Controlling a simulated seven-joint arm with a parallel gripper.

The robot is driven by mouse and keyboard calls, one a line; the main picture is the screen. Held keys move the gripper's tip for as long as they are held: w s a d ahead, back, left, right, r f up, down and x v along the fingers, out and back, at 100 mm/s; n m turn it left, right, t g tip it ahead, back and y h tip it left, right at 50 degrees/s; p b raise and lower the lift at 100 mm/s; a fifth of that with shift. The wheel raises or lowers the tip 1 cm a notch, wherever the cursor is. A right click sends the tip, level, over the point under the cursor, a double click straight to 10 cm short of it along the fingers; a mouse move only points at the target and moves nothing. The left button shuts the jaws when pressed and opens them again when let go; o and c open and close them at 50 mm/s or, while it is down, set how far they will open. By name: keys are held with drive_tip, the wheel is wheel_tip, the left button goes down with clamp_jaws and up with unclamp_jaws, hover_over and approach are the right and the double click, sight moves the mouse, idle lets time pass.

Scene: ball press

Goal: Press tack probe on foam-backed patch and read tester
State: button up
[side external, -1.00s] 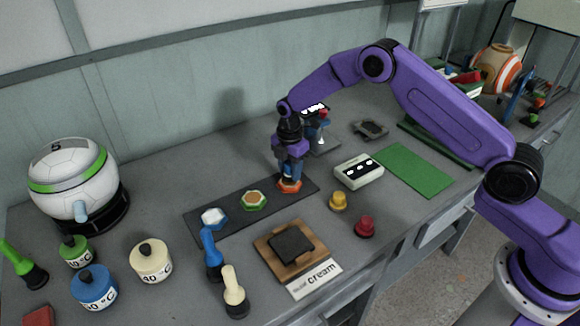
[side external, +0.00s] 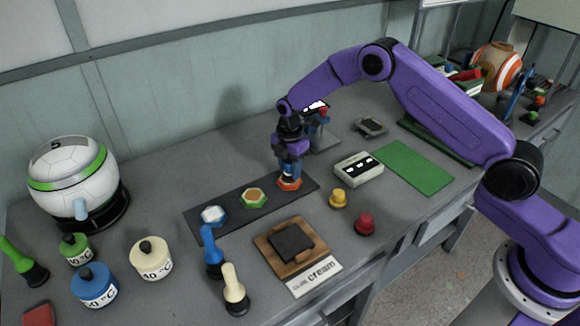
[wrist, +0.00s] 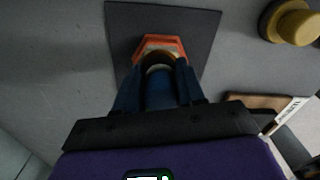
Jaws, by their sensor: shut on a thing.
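A dark strip (side external: 233,202) on the bench bears three hexagonal patches: white-blue (side external: 213,216), green-rimmed with an orange middle (side external: 253,198), and orange-red (side external: 289,184). My gripper (side external: 289,174) points down over the orange-red patch at the strip's right end. In the wrist view, my gripper (wrist: 160,75) is shut on a dark blue, round-bodied probe (wrist: 159,92), whose far end lies over the orange-red patch (wrist: 160,44). I cannot tell whether the tip touches it. A cream tester (side external: 358,170) with a dark display stands to the right; its reading is too small to make out.
A yellow knob (side external: 338,199) and red knob (side external: 365,224) stand front right. A wooden block with a dark pad (side external: 291,243), blue handle (side external: 211,252) and cream handle (side external: 234,290) are in front. Weight-like pots (side external: 94,286) and a ball-shaped device (side external: 75,182) stand left. The green mat (side external: 412,168) is bare.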

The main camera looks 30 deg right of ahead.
drive_tip(key=shift+f, duration=0.3)
idle(0.8)
drive_tip(key=shift+r, duration=3.5)
